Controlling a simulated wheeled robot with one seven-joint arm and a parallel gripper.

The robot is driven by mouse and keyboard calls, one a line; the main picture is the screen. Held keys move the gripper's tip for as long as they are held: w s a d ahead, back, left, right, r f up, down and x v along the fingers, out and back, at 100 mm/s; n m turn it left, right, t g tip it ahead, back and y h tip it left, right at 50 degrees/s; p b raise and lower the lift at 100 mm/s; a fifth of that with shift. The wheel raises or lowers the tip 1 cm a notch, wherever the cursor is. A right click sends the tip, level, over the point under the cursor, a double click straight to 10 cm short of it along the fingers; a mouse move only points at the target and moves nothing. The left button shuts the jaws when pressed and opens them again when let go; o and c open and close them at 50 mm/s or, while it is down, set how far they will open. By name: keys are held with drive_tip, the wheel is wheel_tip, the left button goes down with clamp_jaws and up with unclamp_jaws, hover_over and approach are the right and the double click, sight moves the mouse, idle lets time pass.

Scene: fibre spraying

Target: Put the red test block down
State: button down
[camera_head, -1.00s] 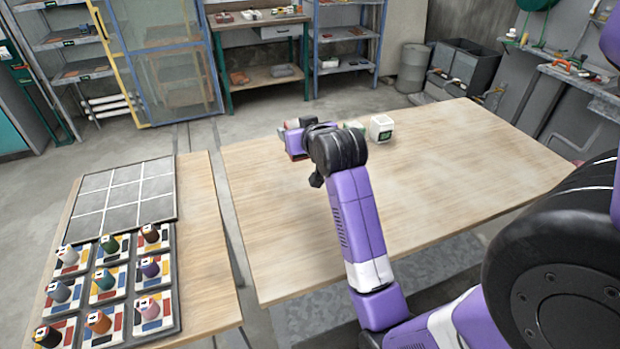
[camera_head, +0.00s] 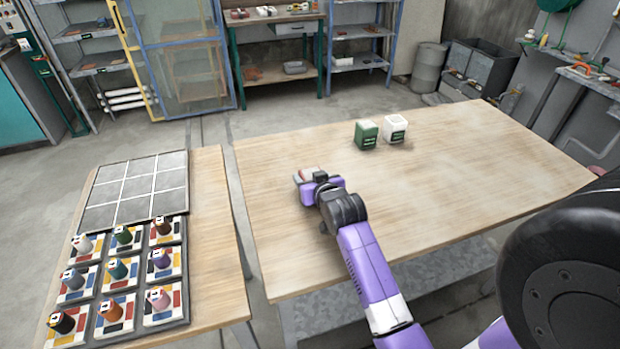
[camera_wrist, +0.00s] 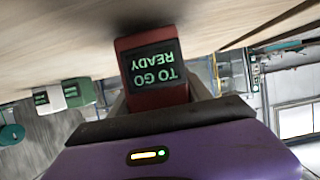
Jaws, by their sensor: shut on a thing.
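The red test block (camera_wrist: 150,47) is between the fingers of my gripper (camera_wrist: 150,100) in the wrist view. Its dark label reads "READY TO GO" in green, upside down in that view. In the head view my gripper (camera_head: 309,177) is over the left part of the large wooden table (camera_head: 450,180), and only a little of the block shows there. The gripper is shut on the block. I cannot tell whether the block touches the table top.
A green block (camera_head: 366,134) and a white block (camera_head: 396,128) stand side by side towards the table's far edge. At left, a smaller table (camera_head: 215,230) bears a grey grid panel (camera_head: 135,190) and a tray of coloured spools on patterned cards. The large table's middle is clear.

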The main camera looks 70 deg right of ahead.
drive_tip(key=shift+f, duration=0.15)
drive_tip(key=shift+f, duration=0.1)
drive_tip(key=shift+c, duration=2.4)
unclamp_jaws()
drive_tip(key=shift+f, duration=0.15)
